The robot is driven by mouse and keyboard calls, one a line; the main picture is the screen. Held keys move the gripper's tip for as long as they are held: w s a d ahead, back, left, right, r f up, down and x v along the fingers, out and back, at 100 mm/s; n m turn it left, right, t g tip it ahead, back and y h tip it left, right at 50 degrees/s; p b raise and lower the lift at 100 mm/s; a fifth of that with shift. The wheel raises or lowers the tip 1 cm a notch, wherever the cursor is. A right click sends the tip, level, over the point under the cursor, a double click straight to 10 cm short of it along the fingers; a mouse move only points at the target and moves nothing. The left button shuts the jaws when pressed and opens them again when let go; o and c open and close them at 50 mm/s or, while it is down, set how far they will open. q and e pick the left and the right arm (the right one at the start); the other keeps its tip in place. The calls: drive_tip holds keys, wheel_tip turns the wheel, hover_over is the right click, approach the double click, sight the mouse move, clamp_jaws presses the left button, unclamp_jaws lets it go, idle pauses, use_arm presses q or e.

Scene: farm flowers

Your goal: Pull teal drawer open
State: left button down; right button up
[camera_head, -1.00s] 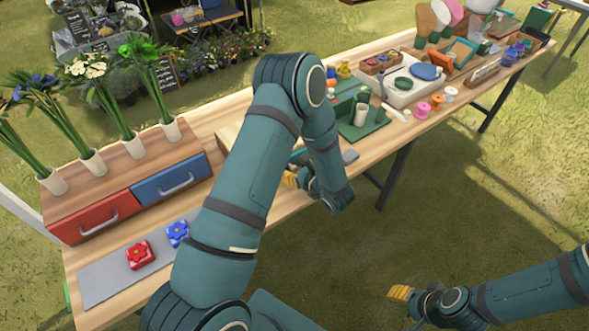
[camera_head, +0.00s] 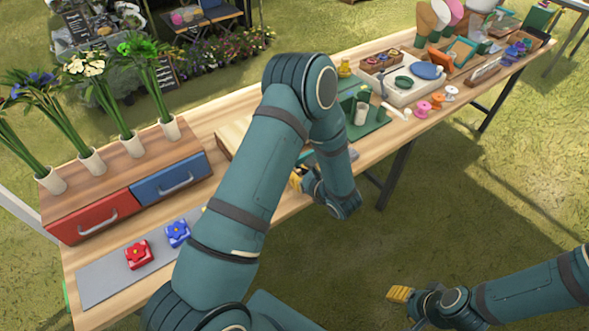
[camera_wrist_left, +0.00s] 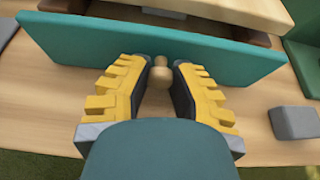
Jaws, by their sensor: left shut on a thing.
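The teal drawer front (camera_wrist_left: 90,45) spans the left wrist view. A small round wooden knob (camera_wrist_left: 160,68) sits at its middle. My left gripper (camera_wrist_left: 160,80) is shut on this knob, with its yellow fingers on either side. A gap with brown drawer sides shows behind the front, so the drawer stands partly open from its wooden cabinet (camera_wrist_left: 220,8). In the head view my left arm hides most of the drawer, and only the gripper's yellow tip (camera_head: 297,179) shows. My right gripper (camera_head: 398,293) hangs over the grass, away from the table, and its jaw opening is unclear.
A grey block (camera_wrist_left: 294,122) lies on the table right of the drawer. A green stand (camera_head: 365,125) is beyond it. At the left are a red drawer (camera_head: 90,217), a blue drawer (camera_head: 170,185) and flower vases (camera_head: 92,162). Grass in front of the table is free.

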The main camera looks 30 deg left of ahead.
use_arm(q)
drive_tip(key=s+d+b, duration=0.1)
drive_tip(key=s+d, duration=0.2)
drive_tip(key=d, duration=0.6)
drive_tip(key=shift+s, duration=0.4)
drive_tip(key=shift+d, duration=0.1)
drive_tip(key=c, duration=0.8)
unclamp_jaws()
drive_tip(key=shift+d+r, duration=0.1)
drive_tip(key=v, duration=1.1)
drive_tip(key=shift+s+d, duration=0.2)
drive_tip(key=shift+d, duration=0.15)
